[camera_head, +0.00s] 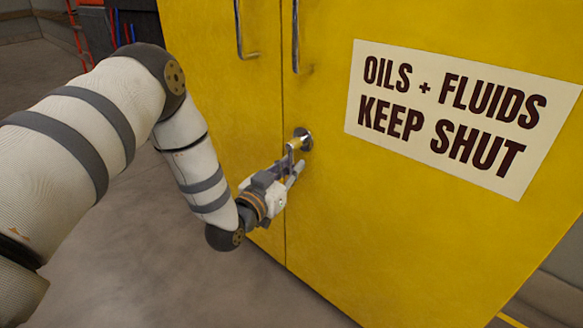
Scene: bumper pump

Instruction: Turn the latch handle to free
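The yellow cabinet (410,225) fills the middle and right of the head view, and its two doors meet at a vertical seam. A small metal latch handle (303,138) with a round base sits on the right door, just beside the seam. My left gripper (293,164) is right at the handle, just below and left of its base. The fingers overlap the handle in this view. I cannot tell whether they touch it or are closed on it. The handle's lower part is partly hidden by the gripper. My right gripper is out of view.
Two vertical door pulls, left (243,30) and right (295,38), are above the latch. A sign (455,115) reading "OILS + FLUIDS KEEP SHUT" is on the right door. Bare grey floor (170,285) lies in front of the cabinet. A red ladder-like frame (78,35) stands at the back left.

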